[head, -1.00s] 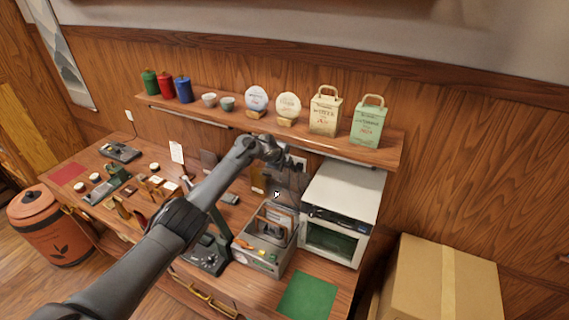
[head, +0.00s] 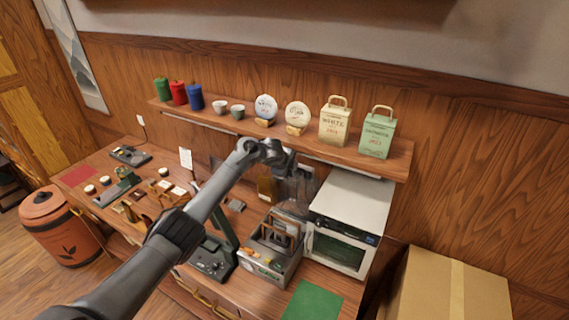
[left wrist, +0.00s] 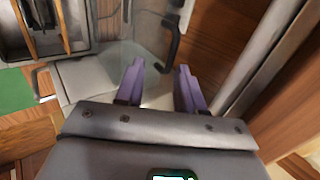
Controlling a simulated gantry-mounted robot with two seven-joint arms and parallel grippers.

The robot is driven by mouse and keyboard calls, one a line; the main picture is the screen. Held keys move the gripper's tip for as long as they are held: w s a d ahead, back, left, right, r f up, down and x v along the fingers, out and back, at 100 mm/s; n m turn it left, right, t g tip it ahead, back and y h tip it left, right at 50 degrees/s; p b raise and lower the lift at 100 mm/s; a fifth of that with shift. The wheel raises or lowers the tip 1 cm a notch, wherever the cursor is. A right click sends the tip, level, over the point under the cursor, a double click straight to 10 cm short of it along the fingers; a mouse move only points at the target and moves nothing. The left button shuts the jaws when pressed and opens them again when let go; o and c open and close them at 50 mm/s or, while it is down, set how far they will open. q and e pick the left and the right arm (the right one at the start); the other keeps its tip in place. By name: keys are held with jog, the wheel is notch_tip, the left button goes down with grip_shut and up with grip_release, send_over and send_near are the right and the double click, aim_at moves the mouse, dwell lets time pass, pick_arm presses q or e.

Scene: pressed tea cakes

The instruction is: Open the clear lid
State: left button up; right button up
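The clear lid (head: 297,190) is a see-through panel standing raised at the back of a grey box-shaped device (head: 262,268). In the left wrist view the lid (left wrist: 125,48) shows as a faint clear sheet beside the device, with a dark bar handle (left wrist: 174,45). My left gripper (head: 287,168) is at the top of the lid in the head view. Its two purple fingers (left wrist: 160,78) are apart in the left wrist view, with nothing seen clamped between them. The handle lies just beyond the fingertips; I cannot tell whether they touch it. My right gripper is not in view.
A white oven (head: 352,202) stands close at the right of the device. A wall shelf (head: 310,143) with tins, cups and tea cakes runs above. A black-based press (head: 212,262) stands left of the device. A green mat (head: 312,302) lies clear in front.

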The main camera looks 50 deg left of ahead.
pick_arm(q)
jog(key=v, duration=0.7)
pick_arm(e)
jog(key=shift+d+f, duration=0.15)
pick_arm(q)
jog(key=shift+s+r, duration=0.1)
jog(key=shift+c, duration=0.2)
